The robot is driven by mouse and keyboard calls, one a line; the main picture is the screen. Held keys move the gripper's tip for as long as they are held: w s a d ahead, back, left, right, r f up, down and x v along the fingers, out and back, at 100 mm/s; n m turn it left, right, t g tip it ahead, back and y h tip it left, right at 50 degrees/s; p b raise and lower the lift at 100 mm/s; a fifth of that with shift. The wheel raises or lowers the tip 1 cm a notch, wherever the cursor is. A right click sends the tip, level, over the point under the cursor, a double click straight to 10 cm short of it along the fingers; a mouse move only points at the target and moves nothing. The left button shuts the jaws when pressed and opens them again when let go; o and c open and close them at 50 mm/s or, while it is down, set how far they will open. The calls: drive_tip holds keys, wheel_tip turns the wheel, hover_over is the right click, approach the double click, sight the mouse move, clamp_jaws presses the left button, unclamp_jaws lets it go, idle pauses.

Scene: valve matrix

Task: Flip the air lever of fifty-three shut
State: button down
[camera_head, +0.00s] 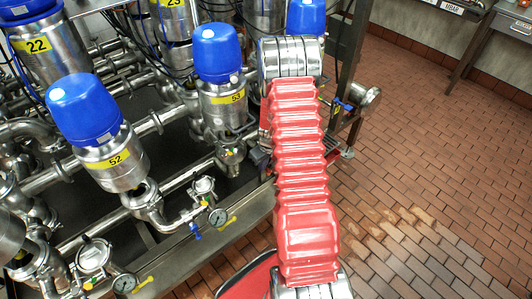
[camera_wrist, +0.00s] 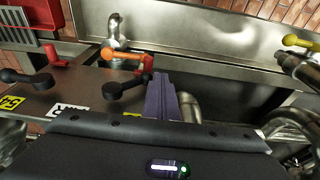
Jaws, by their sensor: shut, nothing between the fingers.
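In the head view the valve numbered 53 (camera_head: 222,95) stands left of my arm, upright under a blue cap. In the wrist view a brown panel (camera_wrist: 85,82) carries an orange lever (camera_wrist: 122,54) and a black lever (camera_wrist: 125,84), with another black lever (camera_wrist: 25,77) further left. A yellow tag that seems to read 54 (camera_wrist: 12,102) lies below that left black lever. No tag reading 53 is legible in the wrist view. My gripper (camera_wrist: 161,78) is shut and empty, its purple fingers just right of the orange and nearer black levers. Contact cannot be told.
A red lever (camera_wrist: 52,58) is at the panel's upper left. A steel trough (camera_wrist: 205,45) runs behind, and a yellow-handled valve (camera_wrist: 300,42) is at right. In the head view valve 52 (camera_head: 115,165) and pipes crowd the left; the tiled floor (camera_head: 430,170) at right is clear.

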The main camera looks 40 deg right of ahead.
drive_tip(key=shift+r, duration=0.1)
drive_tip(key=s+a+r, duration=0.4)
drive_tip(key=a+r, duration=0.9)
drive_tip(key=r, duration=0.1)
drive_tip(key=shift+s+a, duration=0.2)
idle(0.4)
drive_tip(key=shift+d+f, duration=0.1)
drive_tip(key=s+d+f+t+h, duration=0.2)
drive_tip(key=d, duration=0.6)
drive_tip(key=s+d+f+t+h, duration=0.1)
drive_tip(key=s+d+f+t, duration=0.15)
drive_tip(key=d, duration=0.45)
drive_tip(key=s+t, duration=0.1)
drive_tip(key=a+r+t+y, duration=0.1)
drive_tip(key=t, duration=0.1)
drive_tip(key=s+a+n+t, duration=0.1)
drive_tip(key=shift+s+r+t+y, duration=0.25)
drive_tip(key=shift+s+y, duration=0.1)
drive_tip(key=shift+y, duration=0.05)
